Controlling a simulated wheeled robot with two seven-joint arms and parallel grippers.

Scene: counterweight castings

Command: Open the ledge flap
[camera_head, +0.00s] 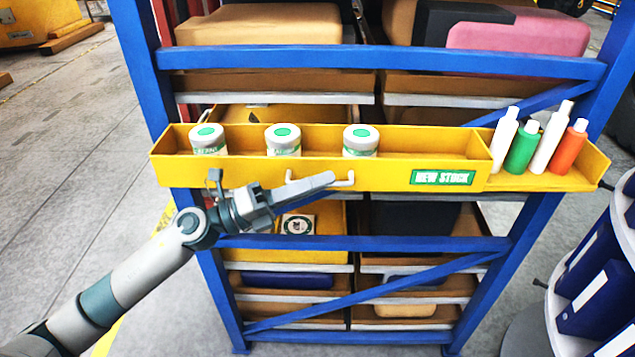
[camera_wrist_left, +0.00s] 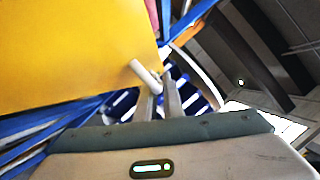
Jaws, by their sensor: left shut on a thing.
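The ledge flap (camera_head: 385,179) is the long yellow front panel of a ledge on the blue rack; it stands upright in the head view. It has a white bar handle (camera_head: 346,183) and a green "NEW STOCK" label (camera_head: 443,178). My left gripper (camera_head: 327,180) reaches in from the left and is shut on the handle, hiding its middle. In the left wrist view the handle (camera_wrist_left: 144,74) stands out from the yellow panel (camera_wrist_left: 75,50), between my gripper's fingers (camera_wrist_left: 161,90). My right gripper is not in view.
Several bottles (camera_head: 522,147) stand in the tray section at the right. The blue rack (camera_head: 380,57) holds bins above and below. A round stand with blue binders (camera_head: 594,300) is at the right.

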